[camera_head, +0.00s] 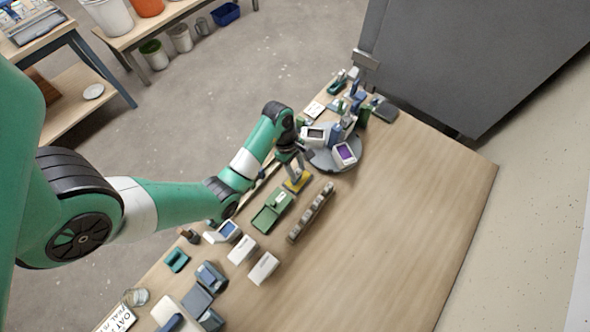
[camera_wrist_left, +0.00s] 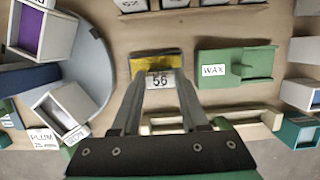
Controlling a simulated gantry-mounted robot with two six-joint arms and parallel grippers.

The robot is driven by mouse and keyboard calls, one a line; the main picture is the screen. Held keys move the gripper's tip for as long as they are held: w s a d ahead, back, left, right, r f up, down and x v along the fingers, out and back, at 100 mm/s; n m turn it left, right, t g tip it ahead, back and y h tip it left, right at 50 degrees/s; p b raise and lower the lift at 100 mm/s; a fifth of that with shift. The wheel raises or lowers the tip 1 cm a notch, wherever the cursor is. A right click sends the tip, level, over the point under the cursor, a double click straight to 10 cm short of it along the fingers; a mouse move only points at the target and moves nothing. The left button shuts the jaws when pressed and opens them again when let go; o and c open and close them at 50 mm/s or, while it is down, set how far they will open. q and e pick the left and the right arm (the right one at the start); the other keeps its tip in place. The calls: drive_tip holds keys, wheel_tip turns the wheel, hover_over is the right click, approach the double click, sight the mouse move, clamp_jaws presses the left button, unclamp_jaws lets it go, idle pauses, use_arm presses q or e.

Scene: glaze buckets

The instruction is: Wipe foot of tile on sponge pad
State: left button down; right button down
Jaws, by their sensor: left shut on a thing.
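My left gripper (camera_head: 296,174) points down over the yellow sponge pad (camera_head: 299,186) near the table's left edge. In the left wrist view the gripper (camera_wrist_left: 160,82) is shut on a small pale tile (camera_wrist_left: 160,79) with dark marks that look like "56". The tile sits between the fingertips, right at the near side of the yellow pad (camera_wrist_left: 150,63). I cannot tell whether its foot touches the pad. In the head view the tile is too small to make out. My right gripper is not in view.
A green tray marked WAX (camera_wrist_left: 213,71) lies close beside the pad. A grey round stand (camera_head: 328,160) with boxes is just beyond. The table's right side (camera_head: 420,210) is clear.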

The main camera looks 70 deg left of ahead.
use_arm(q)
drive_tip(key=shift+w+a+f, duration=0.1)
drive_tip(key=shift+w+a, duration=0.15)
drive_tip(key=shift+w, duration=0.05)
drive_tip(key=shift+w+a, duration=0.1)
drive_tip(key=shift+w+a+b, duration=0.4)
drive_tip(key=shift+w+b, duration=0.1)
drive_tip(key=shift+w, duration=0.15)
drive_tip(key=shift+s+d+r+p, duration=0.2)
drive_tip(key=shift+s+d+p, duration=0.2)
drive_tip(key=shift+s+p, duration=0.2)
drive_tip(key=shift+s+d, duration=0.15)
drive_tip(key=shift+s, duration=0.1)
drive_tip(key=shift+s+d+f+p, duration=0.1)
drive_tip(key=shift+s+d+p, duration=0.25)
drive_tip(key=shift+s+d, duration=0.25)
